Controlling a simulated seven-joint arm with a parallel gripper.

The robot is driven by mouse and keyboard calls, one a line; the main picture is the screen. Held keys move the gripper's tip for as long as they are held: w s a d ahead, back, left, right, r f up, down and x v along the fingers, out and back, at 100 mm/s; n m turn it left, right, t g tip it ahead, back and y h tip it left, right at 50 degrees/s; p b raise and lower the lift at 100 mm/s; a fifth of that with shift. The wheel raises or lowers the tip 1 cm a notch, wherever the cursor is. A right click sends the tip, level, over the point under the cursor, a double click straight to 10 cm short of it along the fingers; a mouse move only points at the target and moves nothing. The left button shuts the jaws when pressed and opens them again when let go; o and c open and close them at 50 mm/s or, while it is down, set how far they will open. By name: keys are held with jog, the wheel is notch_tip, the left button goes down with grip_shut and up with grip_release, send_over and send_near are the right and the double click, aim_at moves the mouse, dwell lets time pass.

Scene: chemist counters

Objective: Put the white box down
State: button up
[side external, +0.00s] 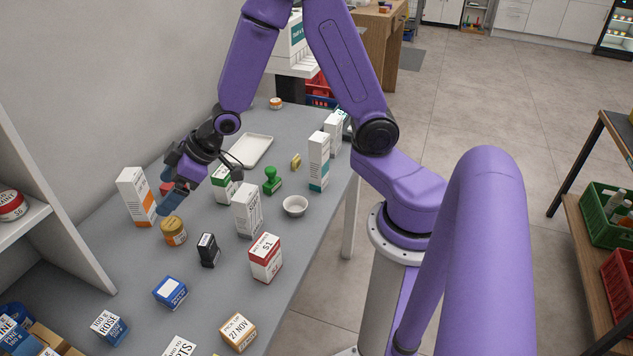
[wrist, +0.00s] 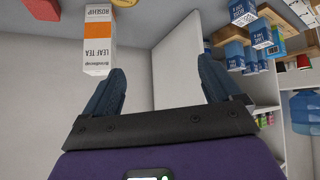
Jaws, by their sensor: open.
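A tall white box with an orange band (side external: 137,197) stands upright on the grey counter (side external: 205,275) near the wall. It also shows in the wrist view (wrist: 98,45), lettered "leaf tea rosehip", beyond the left finger and not between the fingers. My gripper (side external: 168,180) is open and empty, just right of this box in the side view; its blue fingers are spread in the wrist view (wrist: 163,75). Other white boxes stand to the right: a plain one (side external: 248,212), a green-banded one (side external: 222,184) and a teal-banded one (side external: 319,162). Which one the task means is unclear.
An amber jar (side external: 173,231) stands close below my gripper. A black box (side external: 208,250), a red-and-white box (side external: 265,258), a green stamp (side external: 271,181) and a white bowl (side external: 295,206) stand nearby. A white tray (side external: 262,142) lies behind. Bare counter shows around the blue box (side external: 170,292).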

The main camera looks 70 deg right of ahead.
jog(key=s+d+r+n+g+h, duration=0.1)
jog(key=s+r+g, duration=0.1)
jog(key=s, duration=0.8)
jog(key=s+d+r+n+g+h, duration=0.1)
jog(key=s+d+r+n+g, duration=0.1)
jog(key=s, duration=0.8)
jog(key=s+d+r+n+g+h, duration=0.1)
jog(key=s+r+n+g+h, duration=0.1)
jog(key=s, duration=0.8)
jog(key=shift+s+d+r+g, duration=0.2)
jog(key=shift+d+g, duration=0.2)
jog(key=shift+g, duration=0.3)
